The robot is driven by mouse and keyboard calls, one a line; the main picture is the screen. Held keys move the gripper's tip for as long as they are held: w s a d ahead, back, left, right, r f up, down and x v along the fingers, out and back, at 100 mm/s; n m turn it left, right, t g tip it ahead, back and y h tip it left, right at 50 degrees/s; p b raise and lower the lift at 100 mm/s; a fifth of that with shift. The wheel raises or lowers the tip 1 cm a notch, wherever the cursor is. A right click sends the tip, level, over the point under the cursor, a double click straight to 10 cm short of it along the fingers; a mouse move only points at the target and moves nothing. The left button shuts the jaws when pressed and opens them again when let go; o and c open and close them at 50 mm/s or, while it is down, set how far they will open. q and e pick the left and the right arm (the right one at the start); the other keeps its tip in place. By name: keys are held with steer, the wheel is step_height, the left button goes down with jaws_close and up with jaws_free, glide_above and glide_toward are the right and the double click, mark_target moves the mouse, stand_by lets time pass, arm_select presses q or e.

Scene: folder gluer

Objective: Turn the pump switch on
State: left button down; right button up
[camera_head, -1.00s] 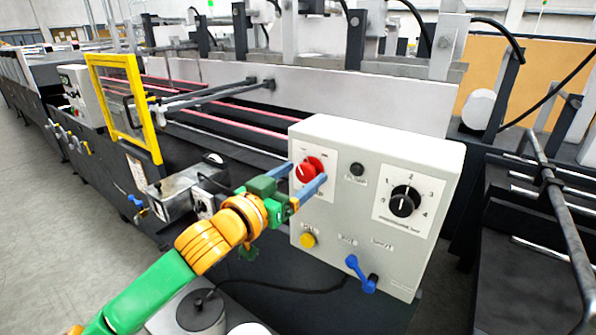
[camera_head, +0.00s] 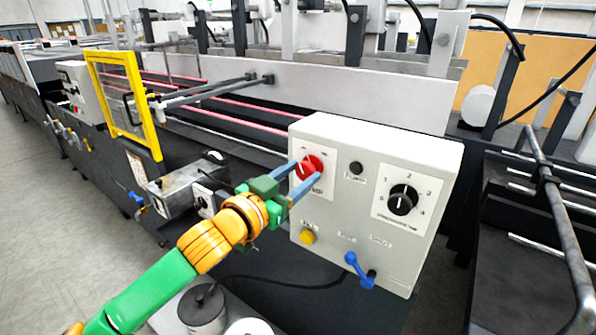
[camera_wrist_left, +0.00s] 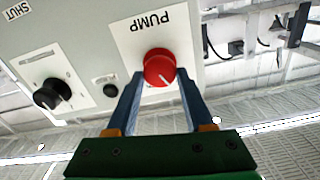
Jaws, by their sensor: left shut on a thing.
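The pump switch is a round red knob (camera_head: 309,167) with a white pointer line, on a white plate at the upper left of the grey control box (camera_head: 340,215). The wrist view shows the red knob (camera_wrist_left: 159,67) beside an upside-down PUMP label (camera_wrist_left: 151,22); its white line slants toward the lower right there. My left gripper (camera_head: 306,174) is shut on the knob, one blue finger on each side. Its fingers also show in the wrist view (camera_wrist_left: 159,82). The fingers hide part of the knob's plate. My right gripper is in neither view.
The box also carries a black numbered dial (camera_head: 403,200), a small black button (camera_head: 356,168), a yellow button (camera_head: 307,237) and a blue lever (camera_head: 359,270). A yellow-framed guard (camera_head: 134,100) stands to the left. A dark rail (camera_head: 560,215) runs at the right.

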arm_select(q)
steer(key=m+p, duration=0.3)
steer(key=m, duration=0.3)
steer(key=shift+d+r, duration=0.1)
steer(key=m+p, duration=0.2)
steer(key=m, duration=0.1)
steer(key=shift+s+m, duration=0.1)
steer(key=shift+m, duration=0.2)
steer(key=shift+f+m+p, duration=0.2)
steer(key=shift+m+p, duration=0.3)
steer(key=shift+m, duration=0.8)
steer(key=shift+c, duration=1.5)
jaws_free()
steer(key=shift+f, duration=0.1)
